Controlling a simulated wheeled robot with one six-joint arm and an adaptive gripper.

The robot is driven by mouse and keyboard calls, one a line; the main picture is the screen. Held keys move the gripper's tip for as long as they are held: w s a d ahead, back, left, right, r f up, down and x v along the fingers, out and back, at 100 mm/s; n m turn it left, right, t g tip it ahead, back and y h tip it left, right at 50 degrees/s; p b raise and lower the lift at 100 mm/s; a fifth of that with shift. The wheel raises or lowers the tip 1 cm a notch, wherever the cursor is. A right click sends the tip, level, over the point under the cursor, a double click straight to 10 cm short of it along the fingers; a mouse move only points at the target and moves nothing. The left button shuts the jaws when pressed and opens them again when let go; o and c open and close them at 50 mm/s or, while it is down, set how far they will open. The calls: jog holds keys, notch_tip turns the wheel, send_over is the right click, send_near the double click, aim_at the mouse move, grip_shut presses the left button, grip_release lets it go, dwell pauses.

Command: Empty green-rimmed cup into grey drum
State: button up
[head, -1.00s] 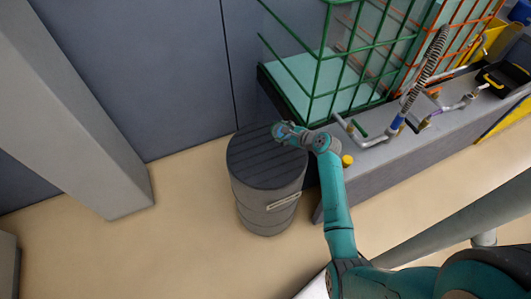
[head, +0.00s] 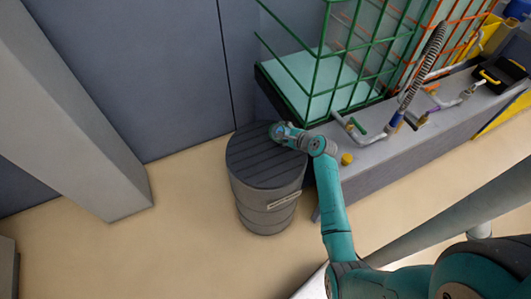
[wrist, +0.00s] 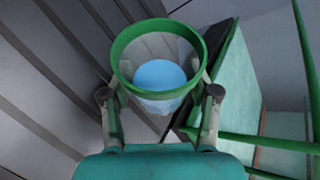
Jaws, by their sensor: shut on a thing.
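The green-rimmed cup (wrist: 120,52) is between the fingers of my gripper (wrist: 160,100) in the wrist view. It is see-through, and light-blue liquid (wrist: 160,73) shows inside it. My gripper is shut on the cup. The grey drum (head: 268,195) stands on the floor, with a ribbed dark top (head: 255,155) and a label on its side. The drum's ribbed top also shows below the cup in the wrist view (wrist: 45,75).
A green wire cage (head: 335,75) stands behind and right of the drum, close to my wrist. A grey ledge (head: 375,160) with pipes and a spring hose (head: 428,60) runs right. A grey pillar (head: 75,120) stands left. The floor in front is clear.

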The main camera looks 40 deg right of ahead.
jog(key=shift+r+n+h+p, duration=0.4)
jog(key=shift+p, duration=0.3)
dwell(0.4)
jog(key=shift+f+n+h+p, duration=0.4)
jog(key=shift+n+h+p, duration=0.2)
jog(key=shift+p, duration=0.2)
dwell(0.4)
